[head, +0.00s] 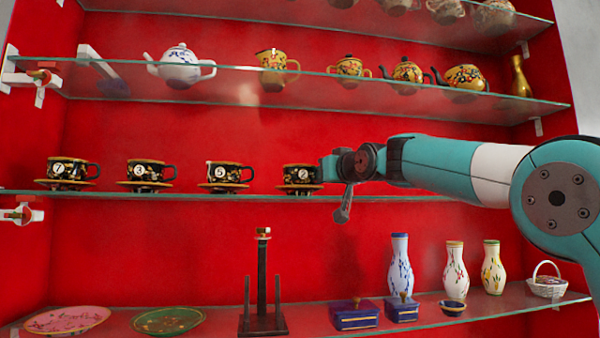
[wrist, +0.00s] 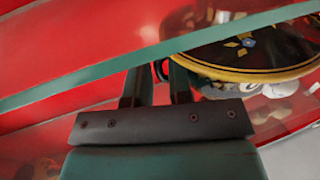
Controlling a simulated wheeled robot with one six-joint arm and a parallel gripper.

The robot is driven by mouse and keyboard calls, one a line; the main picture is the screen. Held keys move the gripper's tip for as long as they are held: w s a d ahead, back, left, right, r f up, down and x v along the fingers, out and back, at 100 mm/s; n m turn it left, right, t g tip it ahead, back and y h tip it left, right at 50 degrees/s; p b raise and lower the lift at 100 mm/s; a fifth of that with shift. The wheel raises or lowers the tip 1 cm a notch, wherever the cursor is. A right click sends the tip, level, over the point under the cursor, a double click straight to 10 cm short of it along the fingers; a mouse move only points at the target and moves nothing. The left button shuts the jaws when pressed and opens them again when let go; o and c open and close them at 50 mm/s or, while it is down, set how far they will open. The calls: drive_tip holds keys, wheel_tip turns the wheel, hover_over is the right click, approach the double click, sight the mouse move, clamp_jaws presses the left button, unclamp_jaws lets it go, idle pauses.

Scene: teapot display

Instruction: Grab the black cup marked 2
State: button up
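The black cup marked 2 (head: 300,174) stands upright on its gold-rimmed saucer (head: 299,187), at the right end of the cup row on the middle glass shelf. My gripper (head: 326,168) is at the cup's right side, where the handle is hidden. In the wrist view my gripper (wrist: 160,78) shows two fingers with a gap between them, and a dark curved piece, likely the handle, shows at that gap. The fingertips are hidden behind the green shelf edge (wrist: 130,65). A dark round piece with a gold rim (wrist: 245,70) is at upper right. I see no clear grip on the cup.
Three similar cups, marked 5 (head: 228,173), 3 (head: 150,171) and 7 (head: 70,170), stand to the left. Teapots are on the glass shelf above (head: 215,88). A dark stand (head: 262,285), vases and boxes are below. The middle shelf looks clear right of my gripper.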

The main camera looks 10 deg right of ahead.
clamp_jaws()
drive_tip(key=shift+r, duration=0.1)
